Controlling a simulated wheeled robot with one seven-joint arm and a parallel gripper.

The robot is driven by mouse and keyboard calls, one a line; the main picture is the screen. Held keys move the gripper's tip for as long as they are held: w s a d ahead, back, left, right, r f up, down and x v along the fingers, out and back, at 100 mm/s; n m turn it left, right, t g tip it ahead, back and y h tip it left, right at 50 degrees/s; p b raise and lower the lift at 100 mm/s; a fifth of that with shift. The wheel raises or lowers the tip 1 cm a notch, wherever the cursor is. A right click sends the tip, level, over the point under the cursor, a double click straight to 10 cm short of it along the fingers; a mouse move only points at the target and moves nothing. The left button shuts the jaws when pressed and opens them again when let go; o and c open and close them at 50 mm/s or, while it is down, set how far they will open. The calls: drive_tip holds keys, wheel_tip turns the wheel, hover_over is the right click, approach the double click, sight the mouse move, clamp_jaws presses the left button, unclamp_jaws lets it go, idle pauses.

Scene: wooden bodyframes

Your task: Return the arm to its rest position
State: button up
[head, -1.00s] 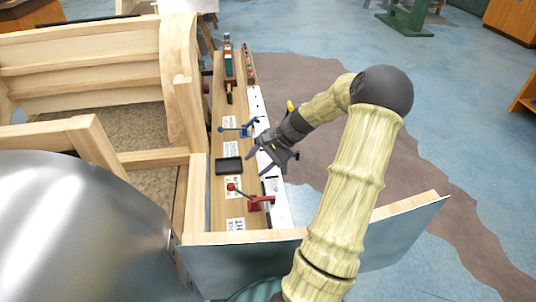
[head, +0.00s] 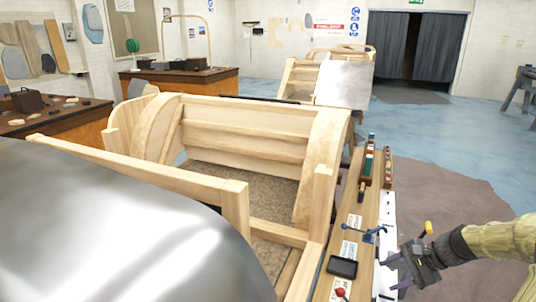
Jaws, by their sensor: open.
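My gripper (head: 392,273) is at the lower right of the head view, at the end of my bamboo-like arm (head: 492,240). Its dark jaws are open and point left, with nothing seen between them. It is over or beside the white strip at the right edge of a narrow wooden shelf (head: 352,208). A blue-handled lever (head: 372,236) stands on the shelf just up and left of the gripper. A black tray (head: 342,267) lies left of the gripper. The red knob (head: 340,293) of another lever shows at the bottom edge, mostly cut off.
The wooden bodyframe (head: 245,115) and a shiny metal panel (head: 110,220) fill the left. Small bottles and blocks (head: 369,160) stand at the shelf's far end. Workbenches (head: 180,85) are behind. The floor (head: 450,140) to the right is open.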

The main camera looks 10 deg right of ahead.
wheel_tip(320, 180, up, 22)
drive_tip(key=p, duration=2.1)
drive_tip(key=shift+f, duration=0.2)
